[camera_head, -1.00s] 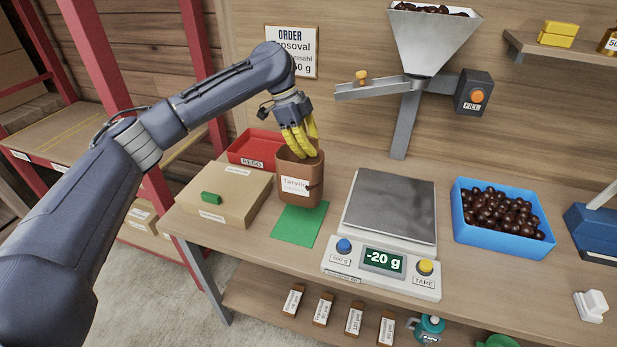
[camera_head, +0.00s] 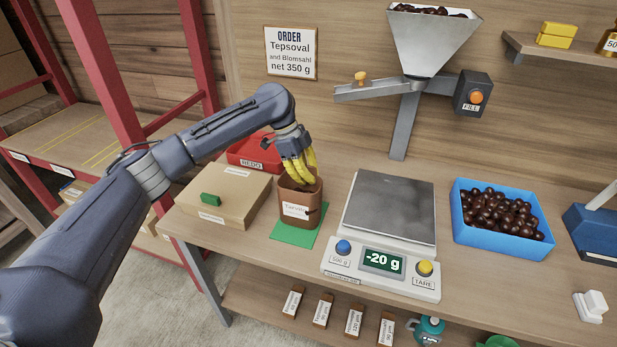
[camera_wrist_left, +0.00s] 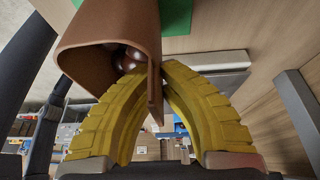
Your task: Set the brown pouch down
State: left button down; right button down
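The brown pouch (camera_head: 297,212), with a white label, stands upright over the green mat (camera_head: 285,232), its base at or just above the mat; I cannot tell whether it touches. My left gripper (camera_head: 300,178) reaches down from above, its yellow fingers closed on the pouch's upper wall. In the left wrist view the fingers (camera_wrist_left: 160,95) pinch one wall of the pouch (camera_wrist_left: 105,38), and dark chestnuts (camera_wrist_left: 128,60) show inside. A strip of the green mat (camera_wrist_left: 176,15) lies beyond it. My right gripper is in neither view.
A cardboard box (camera_head: 240,188) with a green block (camera_head: 210,199) stands left of the mat, a red tray (camera_head: 243,155) behind. The scale (camera_head: 382,272) reading -20 g is close on the right. Beyond it is a blue crate (camera_head: 462,236) of chestnuts.

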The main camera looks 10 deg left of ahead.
pick_arm(q)
jog(key=c, duration=2.1)
grip_release()
jog(key=shift+f, duration=0.1)
jog(key=o, duration=0.5)
jog(key=v, duration=1.2)
